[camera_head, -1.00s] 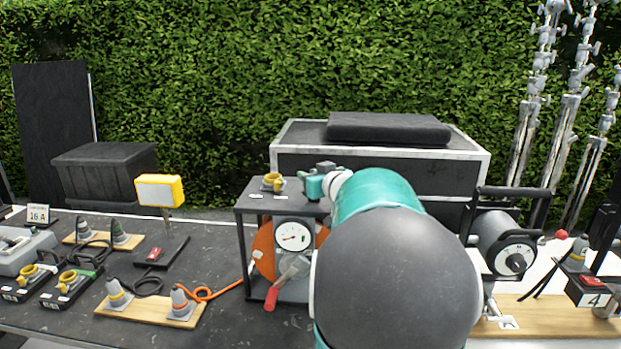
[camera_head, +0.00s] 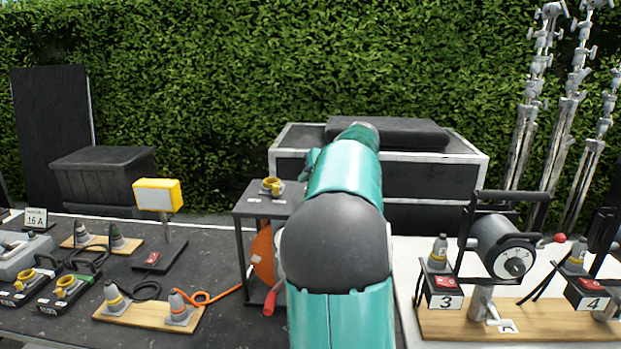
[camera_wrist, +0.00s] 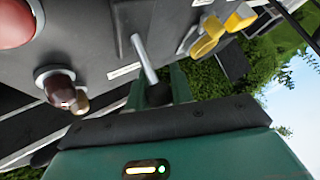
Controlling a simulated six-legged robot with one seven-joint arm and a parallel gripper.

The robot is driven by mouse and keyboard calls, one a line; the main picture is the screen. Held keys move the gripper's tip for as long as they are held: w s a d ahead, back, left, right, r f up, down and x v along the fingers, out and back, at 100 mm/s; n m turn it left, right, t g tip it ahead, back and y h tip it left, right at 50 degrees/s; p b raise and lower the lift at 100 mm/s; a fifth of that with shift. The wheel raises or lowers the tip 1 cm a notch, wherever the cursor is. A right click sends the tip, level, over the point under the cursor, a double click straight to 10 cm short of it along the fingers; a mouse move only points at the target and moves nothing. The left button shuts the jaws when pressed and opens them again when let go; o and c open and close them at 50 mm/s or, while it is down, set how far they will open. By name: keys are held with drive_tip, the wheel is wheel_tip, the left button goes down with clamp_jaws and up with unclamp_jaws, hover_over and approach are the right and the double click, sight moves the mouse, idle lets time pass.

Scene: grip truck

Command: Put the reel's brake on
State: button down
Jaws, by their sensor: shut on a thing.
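The cable reel's black frame (camera_head: 240,225) stands near the middle of the table in the head view. Part of its orange drum (camera_head: 263,255) and its red crank handle (camera_head: 271,302) show. My arm hides its right side. In the wrist view, a metal lever (camera_wrist: 144,58) with a dark knob rises from the reel's grey panel (camera_wrist: 105,38), next to a small white label. My gripper (camera_wrist: 157,93) is shut on the lever's dark knob, which sits between its green fingers. In the head view my arm hides the gripper.
A yellow socket (camera_head: 271,186) sits on the reel's top. In the wrist view, a dark red knob (camera_wrist: 60,87) and a larger red one (camera_wrist: 14,24) are close by. A yellow lamp (camera_head: 158,195) and plugs on a wooden board (camera_head: 148,315) stand left; another drum (camera_head: 502,245) stands right.

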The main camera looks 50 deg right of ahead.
drive_tip(key=shift+w+d+f+m+g+y, duration=0.2)
drive_tip(key=shift+w+f+m+g+y, duration=0.1)
drive_tip(key=shift+g+y, duration=0.1)
idle(0.3)
drive_tip(key=c, duration=1.2)
unclamp_jaws()
drive_tip(key=shift+s, duration=0.1)
drive_tip(key=shift+r, duration=0.1)
drive_tip(key=v, duration=1.3)
drive_tip(key=shift+s+r, duration=0.2)
drive_tip(key=shift+r, duration=0.1)
drive_tip(key=shift+d, duration=0.15)
